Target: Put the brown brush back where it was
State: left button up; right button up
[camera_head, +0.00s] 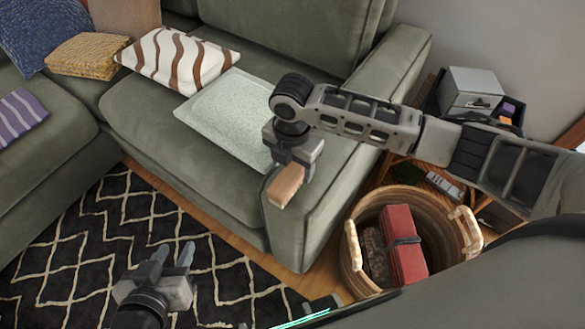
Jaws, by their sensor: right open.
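The brown brush (286,186) shows as a small tan-brown block at the front end of the green sofa's arm (312,205). My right gripper (288,170) is directly over it, pointing down, with its jaws open. The gripper hides part of the brush, and I cannot tell whether the brush rests on the sofa arm or touches the fingers. My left gripper (174,256) is low over the patterned rug, open and empty, with two separate fingers.
A woven basket (352,273) at the lower right holds a red item (401,240) with a dark strap and a brown textured item. A side table with a grey box (471,92) stands beyond the sofa arm. Cushions lie on the sofa. The black rug (80,245) looks clear.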

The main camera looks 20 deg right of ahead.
notch_tip(320, 180, up, 9)
jog(key=m+t+y, duration=0.1)
jog(key=m+y, duration=0.2)
send_over(269, 189)
notch_tip(269, 189, down, 4)
jog(key=shift+f+p, duration=0.25)
jog(key=shift+p, duration=0.2)
jog(key=s+a+f+m+t+y, duration=0.2)
jog(key=a+m+t+y, duration=0.15)
jog(key=m, duration=0.25)
jog(key=s+d+f+m+t+h, duration=0.1)
jog(key=s+d+m+t+h, duration=0.2)
jog(key=s+d+m+t, duration=0.3)
jog(key=s+d+m, duration=0.1)
jog(key=d+m, duration=0.4)
jog(key=m, duration=0.3)
jog(key=shift+s+f, duration=0.2)
jog(key=shift+s, duration=0.1)
jog(key=shift+a, duration=0.1)
